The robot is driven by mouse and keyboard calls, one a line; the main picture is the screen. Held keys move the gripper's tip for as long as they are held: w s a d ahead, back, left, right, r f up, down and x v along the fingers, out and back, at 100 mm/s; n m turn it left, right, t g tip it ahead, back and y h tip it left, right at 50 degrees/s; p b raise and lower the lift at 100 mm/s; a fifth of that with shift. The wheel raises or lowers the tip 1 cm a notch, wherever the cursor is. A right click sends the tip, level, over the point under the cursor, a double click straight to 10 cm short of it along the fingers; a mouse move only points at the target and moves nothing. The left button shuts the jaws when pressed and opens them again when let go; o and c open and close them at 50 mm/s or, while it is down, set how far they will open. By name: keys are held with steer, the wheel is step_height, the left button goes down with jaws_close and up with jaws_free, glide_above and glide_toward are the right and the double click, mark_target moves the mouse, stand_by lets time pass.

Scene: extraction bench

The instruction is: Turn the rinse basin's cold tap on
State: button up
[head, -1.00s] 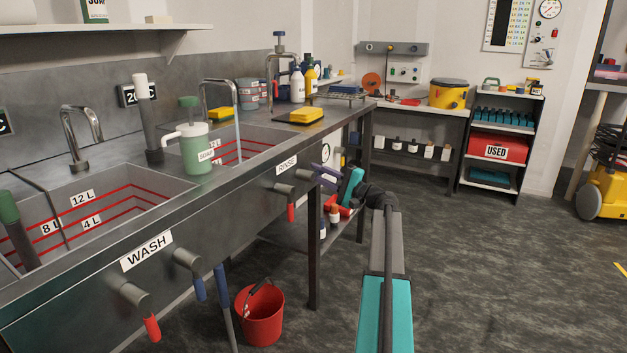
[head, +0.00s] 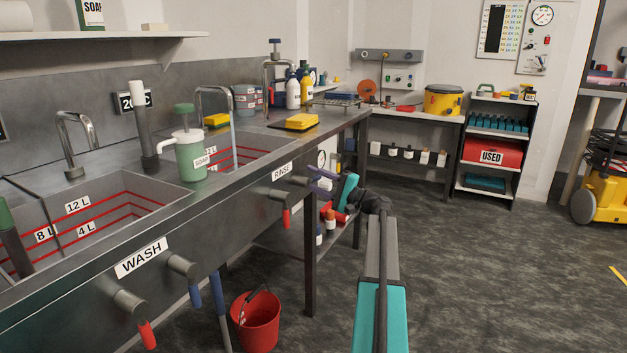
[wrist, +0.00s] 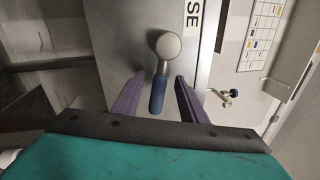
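Judged against the turned label, the lever points sideways to the right. My gripper (head: 314,177) reaches in from the right; its two purple fingers (wrist: 156,97) stand open on either side of the lever, with gaps. In the head view they largely hide it. The red-handled tap (head: 285,218) beside it hangs down. From the rinse spout (head: 213,88) a thin pale stream, seemingly water, runs into the basin.
The wash basin (head: 130,190) is nearer, with red and blue taps below its front. A green soap dispenser (head: 190,157) stands between the basins. A red bucket (head: 258,322) is on the floor.

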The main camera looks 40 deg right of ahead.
steer(key=p+v, duration=0.2)
steer(key=v, duration=1.1)
steer(key=shift+s+p, duration=0.3)
steer(key=shift+s, duration=0.05)
